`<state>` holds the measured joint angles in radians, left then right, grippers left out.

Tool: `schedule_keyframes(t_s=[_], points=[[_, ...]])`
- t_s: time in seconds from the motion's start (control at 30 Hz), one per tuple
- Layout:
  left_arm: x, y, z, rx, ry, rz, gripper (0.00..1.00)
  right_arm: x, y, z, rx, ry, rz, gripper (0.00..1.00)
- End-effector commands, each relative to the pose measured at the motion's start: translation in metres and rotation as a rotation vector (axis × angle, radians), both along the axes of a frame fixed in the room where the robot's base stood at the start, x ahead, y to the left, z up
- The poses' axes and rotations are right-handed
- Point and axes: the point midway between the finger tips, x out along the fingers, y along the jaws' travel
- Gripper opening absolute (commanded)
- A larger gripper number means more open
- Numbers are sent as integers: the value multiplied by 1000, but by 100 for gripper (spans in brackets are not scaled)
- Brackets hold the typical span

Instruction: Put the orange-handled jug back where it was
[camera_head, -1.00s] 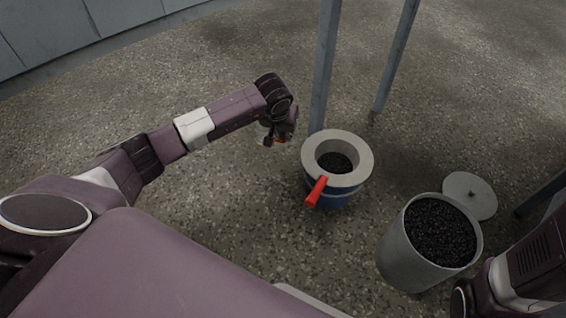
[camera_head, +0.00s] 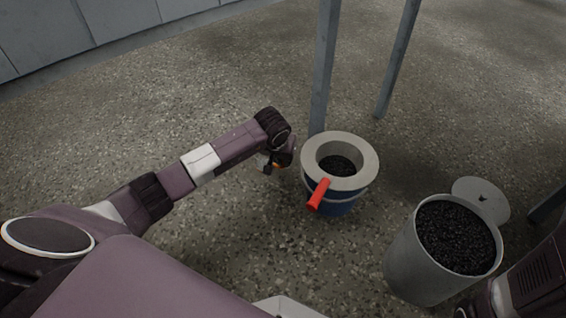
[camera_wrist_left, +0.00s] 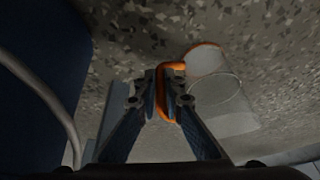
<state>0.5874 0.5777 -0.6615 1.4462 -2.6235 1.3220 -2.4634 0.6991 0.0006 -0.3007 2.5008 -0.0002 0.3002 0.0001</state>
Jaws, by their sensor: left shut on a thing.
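My left gripper (camera_head: 272,164) is beside the blue bucket, on its left. In the left wrist view its fingers (camera_wrist_left: 163,98) are shut on the orange handle of a clear jug. The jug (camera_wrist_left: 222,98) is see-through with an orange rim, and speckled floor shows through it; I see no black granules in it. In the head view the jug is almost wholly hidden by my wrist, with only a bit of orange showing. I cannot tell whether it touches the floor. My right gripper is not visible; only part of that arm shows at the lower right.
A blue bucket (camera_head: 338,203) with a pale ring top (camera_head: 367,160), black granules inside and a red-handled tool on its rim (camera_head: 319,194) stands by steel legs (camera_head: 322,70). A grey bin (camera_head: 412,273) of black granules is at right, a round lid (camera_head: 490,197) behind it. Floor at left is clear.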

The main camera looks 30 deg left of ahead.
Motion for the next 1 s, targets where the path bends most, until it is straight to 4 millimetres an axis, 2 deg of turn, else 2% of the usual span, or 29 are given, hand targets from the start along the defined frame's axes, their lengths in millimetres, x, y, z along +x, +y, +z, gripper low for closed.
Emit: schedule_keyframes(t_s=[0.17,0.2,0.37,0.7,0.87,1.0], points=[[0,0,-3,1,0,-1,0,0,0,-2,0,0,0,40],[0,0,-4,1,0,-1,10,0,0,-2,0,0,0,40],[0,0,-3,0,1,-1,26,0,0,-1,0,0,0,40],[0,0,1,-1,1,0,26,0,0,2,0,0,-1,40],[-6,0,21,2,-1,0,26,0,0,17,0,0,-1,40],[-16,-2,46,3,-1,-2,26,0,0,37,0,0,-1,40]])
